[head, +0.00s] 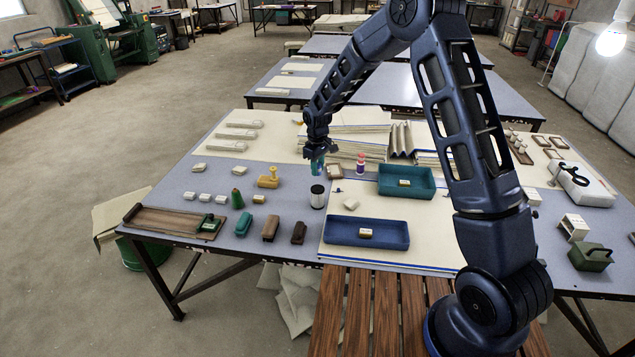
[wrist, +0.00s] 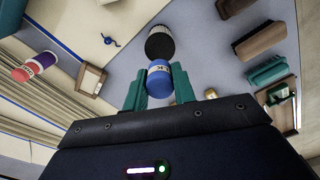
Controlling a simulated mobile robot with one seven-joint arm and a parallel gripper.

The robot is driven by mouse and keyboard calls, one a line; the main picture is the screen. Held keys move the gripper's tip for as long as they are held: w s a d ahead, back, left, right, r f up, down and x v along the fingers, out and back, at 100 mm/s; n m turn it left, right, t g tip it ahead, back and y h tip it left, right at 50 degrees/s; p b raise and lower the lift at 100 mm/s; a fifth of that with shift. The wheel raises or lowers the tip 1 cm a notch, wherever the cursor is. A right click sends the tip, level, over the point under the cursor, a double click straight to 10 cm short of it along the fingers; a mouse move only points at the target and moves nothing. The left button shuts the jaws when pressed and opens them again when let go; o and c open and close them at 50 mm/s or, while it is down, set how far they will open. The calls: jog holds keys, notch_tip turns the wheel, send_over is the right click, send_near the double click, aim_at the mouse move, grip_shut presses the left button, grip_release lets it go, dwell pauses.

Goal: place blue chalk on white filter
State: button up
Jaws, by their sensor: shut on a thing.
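My gripper (head: 317,163) hangs above the table with its teal fingers pointing down. In the wrist view my gripper (wrist: 158,88) is shut on the blue chalk (wrist: 158,84), a short cylinder with a blue end and a pale label band. The white filter (head: 318,201) is an upright white cylinder with a dark top, standing on the table below and slightly nearer than my gripper. In the wrist view the filter (wrist: 160,44) shows its dark top just beyond the chalk. A gap between them cannot be judged there. In the head view the chalk is not clearly distinguishable from the fingers.
A red and purple cylinder (head: 360,163) stands to the right, near a small wooden frame (head: 334,171). Stacked cloth (head: 350,150) lies behind.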

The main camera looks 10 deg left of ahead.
aim_at(317, 188)
jog(key=shift+f, duration=3.35)
jog(key=shift+f, duration=0.1)
jog(key=o, duration=1)
notch_tip(317, 188, up, 12)
jog(key=shift+r, duration=0.1)
